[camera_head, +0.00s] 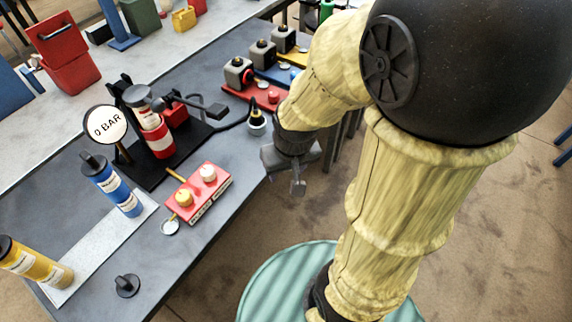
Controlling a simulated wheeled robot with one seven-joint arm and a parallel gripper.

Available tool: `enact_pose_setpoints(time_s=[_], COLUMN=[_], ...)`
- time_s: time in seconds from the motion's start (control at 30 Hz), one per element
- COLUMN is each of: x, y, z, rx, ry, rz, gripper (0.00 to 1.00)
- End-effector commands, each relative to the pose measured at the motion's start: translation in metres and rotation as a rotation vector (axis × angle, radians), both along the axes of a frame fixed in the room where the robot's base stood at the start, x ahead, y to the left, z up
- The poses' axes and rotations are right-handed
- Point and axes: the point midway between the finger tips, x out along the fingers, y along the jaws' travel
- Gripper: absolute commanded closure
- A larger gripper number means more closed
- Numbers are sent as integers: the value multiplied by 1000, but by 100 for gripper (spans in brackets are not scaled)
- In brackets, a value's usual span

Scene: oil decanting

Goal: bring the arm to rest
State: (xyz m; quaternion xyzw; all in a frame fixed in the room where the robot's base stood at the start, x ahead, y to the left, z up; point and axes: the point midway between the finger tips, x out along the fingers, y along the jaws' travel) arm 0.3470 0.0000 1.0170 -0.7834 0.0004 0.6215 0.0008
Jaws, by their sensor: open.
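My gripper (298,186) hangs at the end of my arm, past the right edge of the grey table (212,232), over the open floor. Its jaws are open and I see nothing between them. My arm, in pale yellow covers with a large black joint, fills the right half of the view and bends down toward the table edge. Part of the table's far right side is hidden behind my arm.
On the table stand a red block with two knobs (199,192), a blue bottle (112,186), a yellow bottle (35,263), a "0 BAR" sign (106,124), a red-and-white cylinder (150,122) and a black knob (127,285).

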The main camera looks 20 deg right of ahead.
Motion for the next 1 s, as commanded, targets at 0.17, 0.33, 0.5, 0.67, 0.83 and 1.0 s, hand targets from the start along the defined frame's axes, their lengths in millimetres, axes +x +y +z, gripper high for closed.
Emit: enact_pose_setpoints(time_s=[0.17, 0.33, 0.5, 0.67, 0.83, 1.0], x=[0, 1, 1, 1, 1, 1], y=[0, 0, 0, 0, 0, 0], z=[18, 44, 45, 43, 43, 43], rx=[0, 0, 0, 0, 0, 0], ry=[-1, -2, -2, -2, -2, -2], rz=[1, 2, 2, 2, 2, 2], gripper=[49, 49, 49, 49, 49, 49])
